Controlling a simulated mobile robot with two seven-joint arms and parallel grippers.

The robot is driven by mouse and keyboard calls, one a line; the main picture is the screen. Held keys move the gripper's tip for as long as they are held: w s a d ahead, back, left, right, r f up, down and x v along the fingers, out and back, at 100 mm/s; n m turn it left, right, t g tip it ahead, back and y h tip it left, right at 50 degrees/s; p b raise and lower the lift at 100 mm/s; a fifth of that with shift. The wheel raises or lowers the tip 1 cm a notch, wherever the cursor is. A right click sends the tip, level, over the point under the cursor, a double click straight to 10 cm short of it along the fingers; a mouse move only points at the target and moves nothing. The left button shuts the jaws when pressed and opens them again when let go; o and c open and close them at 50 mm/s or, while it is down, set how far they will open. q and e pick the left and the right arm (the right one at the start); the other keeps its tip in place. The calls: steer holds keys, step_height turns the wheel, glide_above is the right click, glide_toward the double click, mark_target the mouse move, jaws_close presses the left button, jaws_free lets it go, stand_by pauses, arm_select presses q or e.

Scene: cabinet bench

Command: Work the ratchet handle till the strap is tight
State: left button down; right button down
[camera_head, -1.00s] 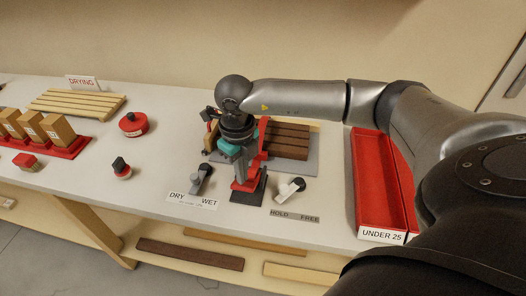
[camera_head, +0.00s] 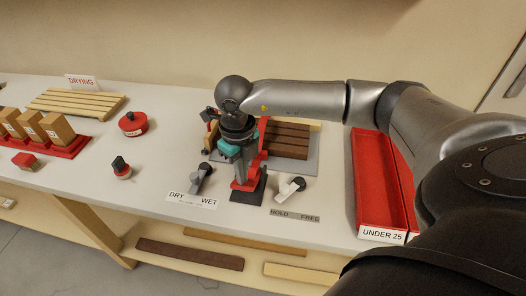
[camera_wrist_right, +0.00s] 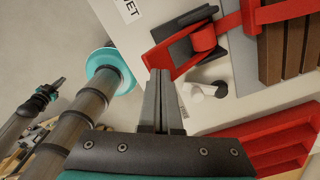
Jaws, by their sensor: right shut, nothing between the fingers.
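The ratchet stands at the front of a grey plate, with its black base (camera_head: 249,191) and red handle (camera_head: 246,184) partly hidden by my right gripper in the head view. In the right wrist view the red handle (camera_wrist_right: 184,63) slants beside the black ratchet body (camera_wrist_right: 190,40). A red strap (camera_wrist_right: 285,12) runs from there over dark brown planks (camera_wrist_right: 298,45); the planks (camera_head: 287,139) also show in the head view. My right gripper (camera_wrist_right: 162,73) is shut and empty, its tips close to the handle; contact is unclear. My left gripper (camera_wrist_right: 55,87) appears small at the left there, its jaws unclear.
A DRY/WET lever (camera_head: 201,180) and a HOLD/FREE lever (camera_head: 290,188) flank the ratchet closely. Red trays (camera_head: 377,190) lie to the right. A red stamp (camera_head: 132,124), a dark-knobbed piece (camera_head: 121,168) and a slatted rack (camera_head: 77,102) lie left.

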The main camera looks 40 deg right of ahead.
mark_target(242, 189)
steer(key=shift+s+a+f+b, duration=0.1)
steer(key=shift+f+b, duration=0.75)
steer(key=shift+f, duration=0.25)
steer(key=shift+s+a+f+b, duration=0.1)
steer(key=shift+a+f+b, duration=0.05)
steer(key=shift+f+b, duration=0.85)
steer(key=shift+s+a+f+b, duration=0.1)
steer(key=shift+f+b, duration=0.55)
steer(key=shift+f, duration=0.6)
steer(key=r+p, duration=0.1)
steer(key=r, duration=0.1)
steer(key=r+p, duration=0.2)
steer(key=r, duration=0.1)
steer(key=r+p, duration=0.2)
steer(key=shift+w+d+r, duration=0.15)
steer(key=shift+w+d, duration=0.15)
steer(key=shift+s+a+f+b, duration=0.15)
steer(key=shift+f+b, duration=1.25)
steer(key=shift+f, duration=0.45)
steer(key=shift+s+a+f+b, duration=0.15)
steer(key=shift+f+b, duration=1.2)
steer(key=shift+f, duration=0.45)
steer(key=r+p, duration=0.1)
steer(key=r, duration=0.1)
steer(key=r+p, duration=0.2)
steer(key=r, duration=0.1)
steer(key=r+p, duration=0.2)
steer(key=shift+w+d+r, duration=0.15)
steer(key=shift+w+d, duration=0.15)
